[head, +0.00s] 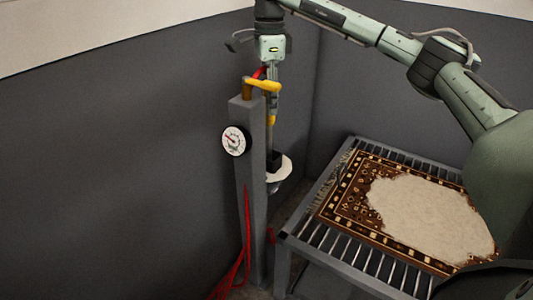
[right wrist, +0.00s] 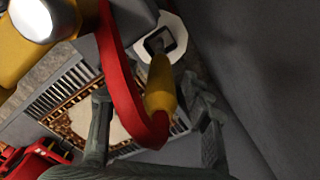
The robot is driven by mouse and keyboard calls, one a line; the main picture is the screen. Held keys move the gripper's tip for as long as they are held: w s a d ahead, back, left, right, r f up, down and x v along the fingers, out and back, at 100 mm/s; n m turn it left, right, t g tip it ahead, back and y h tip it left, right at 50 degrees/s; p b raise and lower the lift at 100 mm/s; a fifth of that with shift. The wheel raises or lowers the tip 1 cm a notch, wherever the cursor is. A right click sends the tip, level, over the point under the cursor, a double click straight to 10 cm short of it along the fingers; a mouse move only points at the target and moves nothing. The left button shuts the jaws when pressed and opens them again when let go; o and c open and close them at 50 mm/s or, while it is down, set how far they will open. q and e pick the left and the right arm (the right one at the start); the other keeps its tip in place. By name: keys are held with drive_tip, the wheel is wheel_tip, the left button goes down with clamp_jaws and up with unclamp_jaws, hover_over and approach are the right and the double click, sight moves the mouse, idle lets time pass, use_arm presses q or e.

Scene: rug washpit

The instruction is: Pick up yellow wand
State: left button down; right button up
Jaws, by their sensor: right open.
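The yellow wand stands upright beside a grey post; in the head view a small yellow part of it (head: 272,119) shows just below my right gripper (head: 272,92). In the right wrist view the wand's yellow tapered handle (right wrist: 160,82) lies between the two spread fingers of my right gripper (right wrist: 153,92), with a gap on each side. A red hose (right wrist: 122,85) curves beside the handle and passes between the fingers too. The wand's lower end is near a black socket (head: 274,160) over a white disc (head: 280,173). My left gripper is out of view.
The grey post (head: 250,160) carries a round gauge (head: 234,140) and a yellow fitting (head: 263,85) close to the gripper. Red hose (head: 246,235) hangs down the post. A slatted metal table (head: 372,262) with a patterned rug (head: 352,190) stands right. Dark walls close in behind.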

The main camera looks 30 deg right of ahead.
sight(269, 133)
wheel_tip(269, 133, down, 4)
drive_tip(key=shift+r, duration=0.2)
clamp_jaws()
